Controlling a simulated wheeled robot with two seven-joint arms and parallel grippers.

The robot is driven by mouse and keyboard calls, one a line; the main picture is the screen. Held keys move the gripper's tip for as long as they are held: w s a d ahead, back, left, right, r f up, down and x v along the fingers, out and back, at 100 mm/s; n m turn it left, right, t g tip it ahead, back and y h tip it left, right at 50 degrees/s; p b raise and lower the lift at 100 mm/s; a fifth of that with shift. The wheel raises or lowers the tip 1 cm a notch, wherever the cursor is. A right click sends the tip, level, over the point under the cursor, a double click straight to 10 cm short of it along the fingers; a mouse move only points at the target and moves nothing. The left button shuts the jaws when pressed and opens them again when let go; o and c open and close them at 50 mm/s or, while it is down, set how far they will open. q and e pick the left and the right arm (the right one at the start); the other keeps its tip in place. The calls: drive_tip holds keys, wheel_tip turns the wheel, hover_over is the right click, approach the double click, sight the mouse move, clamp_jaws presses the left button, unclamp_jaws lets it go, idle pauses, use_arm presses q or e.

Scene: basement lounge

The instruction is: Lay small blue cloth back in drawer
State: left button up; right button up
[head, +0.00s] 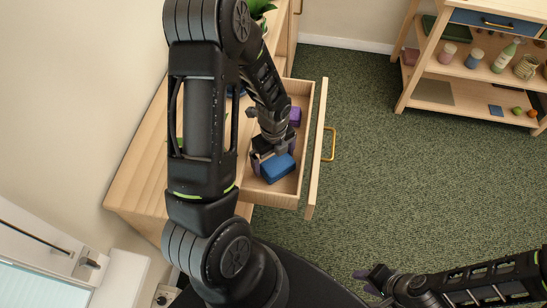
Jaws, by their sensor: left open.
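The small blue cloth (278,169) appears as a folded blue block inside the open wooden drawer (320,150), near the drawer's front end in the picture. The drawer is pulled out to the right from a wooden cabinet and has a brass handle. My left gripper (272,157) is open, low in the drawer right at the cloth. Its fingers are partly hidden, so I cannot tell whether they touch the cloth. My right gripper (368,282) is at the bottom of the picture, far from the drawer; its jaw opening is unclear.
A purple item (295,116) lies in the drawer above the cloth in the picture. The cabinet top (145,175) is partly behind my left arm. A potted plant (262,7) stands at its far end. A shelf unit (432,92) stands at upper right. The green carpet between is clear.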

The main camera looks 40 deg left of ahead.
sight(274, 159)
use_arm(q)
wheel_tip(274, 159, up, 12)
idle(0.6)
idle(0.5)
